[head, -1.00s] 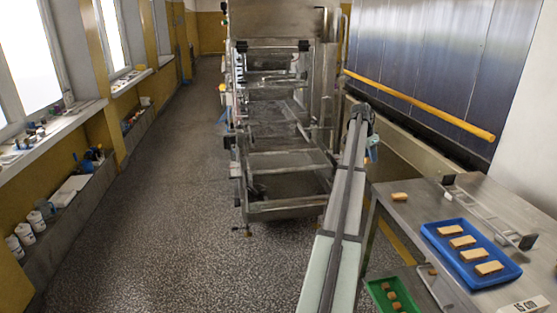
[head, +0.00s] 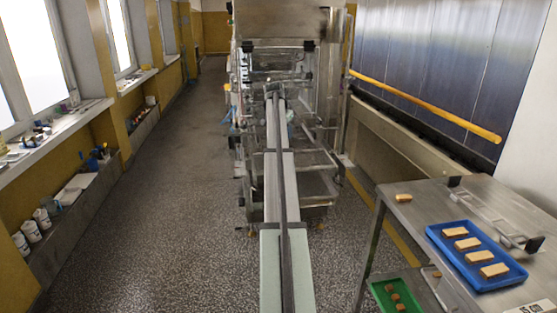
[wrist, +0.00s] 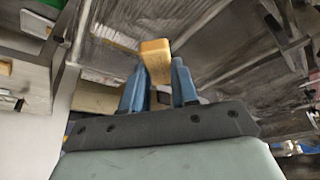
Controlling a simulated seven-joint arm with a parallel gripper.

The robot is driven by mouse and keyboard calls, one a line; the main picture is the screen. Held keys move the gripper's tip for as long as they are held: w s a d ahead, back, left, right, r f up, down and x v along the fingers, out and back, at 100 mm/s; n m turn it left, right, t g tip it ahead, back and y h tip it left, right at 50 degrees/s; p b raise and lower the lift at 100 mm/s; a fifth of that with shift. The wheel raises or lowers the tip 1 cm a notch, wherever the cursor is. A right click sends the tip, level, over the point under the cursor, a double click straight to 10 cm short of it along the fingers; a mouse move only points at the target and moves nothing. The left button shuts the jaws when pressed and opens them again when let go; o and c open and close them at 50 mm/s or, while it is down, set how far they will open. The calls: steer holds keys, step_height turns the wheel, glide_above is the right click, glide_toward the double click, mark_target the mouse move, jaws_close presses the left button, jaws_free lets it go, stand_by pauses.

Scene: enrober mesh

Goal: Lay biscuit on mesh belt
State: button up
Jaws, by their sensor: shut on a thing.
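My gripper (wrist: 158,82) shows in the wrist view as two blue fingers shut on a tan biscuit (wrist: 155,52), which sticks out past the fingertips. In the head view my arm reaches straight forward to the enrober (head: 283,45), a steel machine with an open frame. The arm's far end is at the front of that frame, where gripper and biscuit are too small to make out. The mesh belt cannot be told clearly from the other metal there, and my arm hides part of the machine. In the wrist view, steel surfaces lie beyond the biscuit, apparently without touching it.
A steel table (head: 420,215) stands at the right with a blue tray (head: 437,243) of several biscuits. One loose biscuit (head: 403,198) lies near its far left corner. A green crate (head: 380,289) with brown pieces sits lower. The floor left of the machine is clear.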

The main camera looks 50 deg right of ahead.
steer(key=shift+w+a+f+n+t+y, duration=0.2)
steer(key=shift+w+f+n+t, duration=0.3)
steer(key=shift+f+n, duration=1.05)
steer(key=shift+w+a+f+n+t+y, duration=0.15)
steer(key=shift+w+f+n+t, duration=0.35)
steer(key=shift+f+n, duration=1)
steer(key=shift+w+a+f+n+t+y, duration=0.1)
steer(key=shift+w+f+n+t+y, duration=0.25)
steer(key=shift+f+n, duration=1.15)
steer(key=shift+f+m, duration=0.25)
steer(key=shift+f, duration=0.1)
steer(key=o, duration=0.8)
steer(key=v, duration=1.2)
steer(key=shift+s, duration=0.1)
